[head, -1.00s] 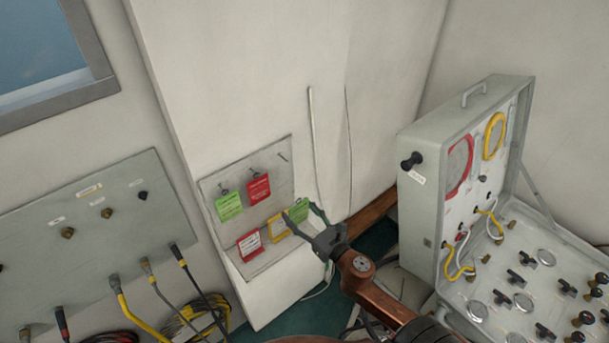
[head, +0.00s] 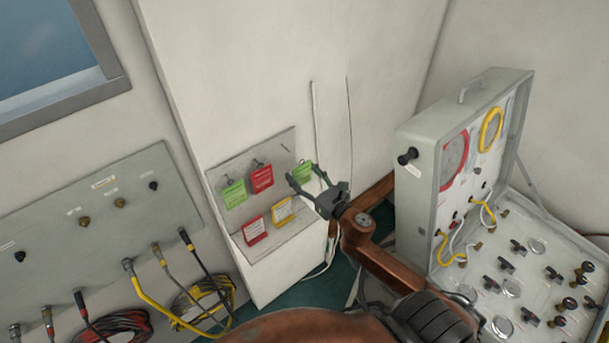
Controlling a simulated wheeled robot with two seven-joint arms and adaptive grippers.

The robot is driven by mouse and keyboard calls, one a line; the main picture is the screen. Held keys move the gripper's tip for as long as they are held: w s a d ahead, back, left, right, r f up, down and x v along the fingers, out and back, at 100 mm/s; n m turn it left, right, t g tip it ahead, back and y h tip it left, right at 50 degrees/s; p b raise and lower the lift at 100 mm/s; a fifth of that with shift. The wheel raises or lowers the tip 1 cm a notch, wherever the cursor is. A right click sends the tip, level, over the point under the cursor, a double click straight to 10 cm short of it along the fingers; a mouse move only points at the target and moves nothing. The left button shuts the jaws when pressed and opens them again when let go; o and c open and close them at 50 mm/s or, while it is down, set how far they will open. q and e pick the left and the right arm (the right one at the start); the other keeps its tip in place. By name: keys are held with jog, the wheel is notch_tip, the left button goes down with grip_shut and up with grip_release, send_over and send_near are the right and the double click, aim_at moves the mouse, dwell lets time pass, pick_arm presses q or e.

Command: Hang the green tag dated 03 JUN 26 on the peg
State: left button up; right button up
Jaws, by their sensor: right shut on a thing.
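My right gripper (head: 304,178) is shut on a green tag (head: 303,171), which is partly hidden by the fingers. Its date is too small to read. The grey tag board (head: 218,172) is on the wall just left of the gripper. A bare peg (head: 286,148) sticks out at its upper right, above and a little left of the held tag, apart from it. Another green tag (head: 234,194) and a red tag (head: 262,179) hang on the other upper pegs. My left gripper is not in view.
A red-edged tag (head: 255,230) and a yellow-edged tag (head: 281,211) sit low on the board. The open panel case (head: 414,213) stands at right. A grey hose panel (head: 100,225) is at left. The wall above the board is clear.

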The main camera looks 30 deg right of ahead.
aim_at(283, 156)
jog(key=shift+w+a, duration=0.2)
jog(key=shift+w, duration=1.6)
jog(key=shift+w+a, duration=0.1)
jog(key=shift+w, duration=0.35)
jog(key=shift+w, duration=0.6)
jog(key=shift+w, duration=0.45)
jog(key=shift+w, duration=0.25)
jog(key=shift+f, duration=0.35)
dwell(0.4)
jog(key=o, duration=1)
jog(key=shift+o, duration=0.2)
